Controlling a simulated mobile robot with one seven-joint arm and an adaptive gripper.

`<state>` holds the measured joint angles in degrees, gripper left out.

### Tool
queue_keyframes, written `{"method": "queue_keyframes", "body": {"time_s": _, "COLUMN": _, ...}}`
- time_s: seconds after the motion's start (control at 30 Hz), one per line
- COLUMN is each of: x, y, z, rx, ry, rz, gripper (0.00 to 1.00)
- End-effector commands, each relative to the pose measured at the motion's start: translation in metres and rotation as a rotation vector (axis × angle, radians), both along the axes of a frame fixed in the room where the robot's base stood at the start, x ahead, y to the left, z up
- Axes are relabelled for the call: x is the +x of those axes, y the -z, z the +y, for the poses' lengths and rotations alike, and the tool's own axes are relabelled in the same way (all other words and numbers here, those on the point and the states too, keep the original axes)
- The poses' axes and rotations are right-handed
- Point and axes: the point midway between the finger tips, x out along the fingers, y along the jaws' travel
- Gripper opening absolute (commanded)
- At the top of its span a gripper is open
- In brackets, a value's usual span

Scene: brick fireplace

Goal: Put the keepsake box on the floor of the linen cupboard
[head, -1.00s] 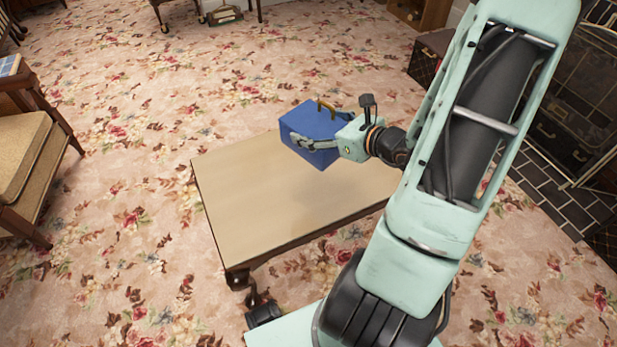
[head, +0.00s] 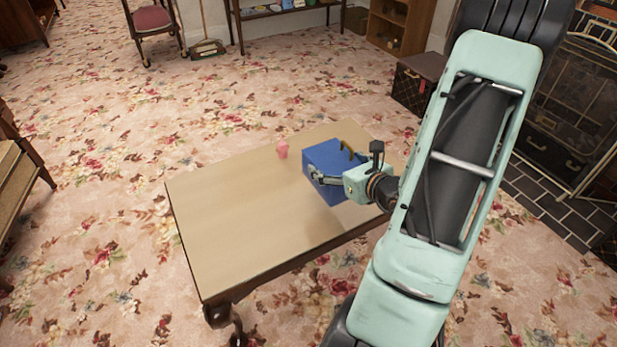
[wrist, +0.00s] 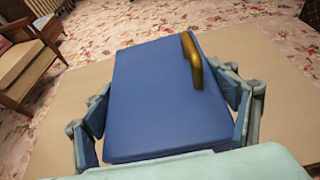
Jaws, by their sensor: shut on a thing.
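The keepsake box appears to be the blue box (head: 330,165) with a brass handle on top. My gripper (head: 328,180) is shut on it, with a finger on either side. The box is over the right part of a low tan table (head: 235,215); the gap beneath it is hard to judge. In the wrist view the box (wrist: 165,105) fills the middle, between the fingers. An open wooden cupboard with shelves (head: 397,25) stands at the back; I cannot tell whether it is the linen cupboard.
A small pink object (head: 281,149) is at the table's far edge. A dark chest (head: 418,82) stands near the fireplace (head: 563,90) at right. A red-seated chair (head: 151,18) and a side table (head: 290,9) are at the back. Open carpet lies left and beyond the table.

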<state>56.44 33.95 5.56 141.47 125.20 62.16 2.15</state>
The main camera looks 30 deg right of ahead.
Motion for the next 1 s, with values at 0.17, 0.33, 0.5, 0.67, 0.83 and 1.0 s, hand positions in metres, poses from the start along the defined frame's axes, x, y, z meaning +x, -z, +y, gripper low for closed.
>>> {"method": "queue_keyframes", "body": {"time_s": 0.17, "x": 0.044, "y": 0.022, "z": -0.002, "rx": 0.0, "ry": -0.003, "rz": -0.005, "gripper": 0.43}}
{"method": "queue_keyframes", "body": {"time_s": 0.33, "x": 0.076, "y": 0.051, "z": -0.006, "rx": 0.004, "ry": -0.001, "rz": -0.001, "gripper": 0.43}}
{"method": "queue_keyframes", "body": {"time_s": 0.5, "x": 0.096, "y": 0.072, "z": -0.008, "rx": 0.001, "ry": -0.001, "rz": -0.002, "gripper": 0.43}}
{"method": "queue_keyframes", "body": {"time_s": 0.67, "x": 0.103, "y": 0.078, "z": -0.008, "rx": 0.0, "ry": -0.001, "rz": -0.003, "gripper": 0.43}}
{"method": "queue_keyframes", "body": {"time_s": 0.83, "x": 0.111, "y": 0.095, "z": -0.009, "rx": 0.001, "ry": -0.001, "rz": -0.002, "gripper": 0.43}}
{"method": "queue_keyframes", "body": {"time_s": 1.0, "x": 0.11, "y": 0.117, "z": -0.009, "rx": 0.001, "ry": 0.0, "rz": -0.001, "gripper": 0.43}}
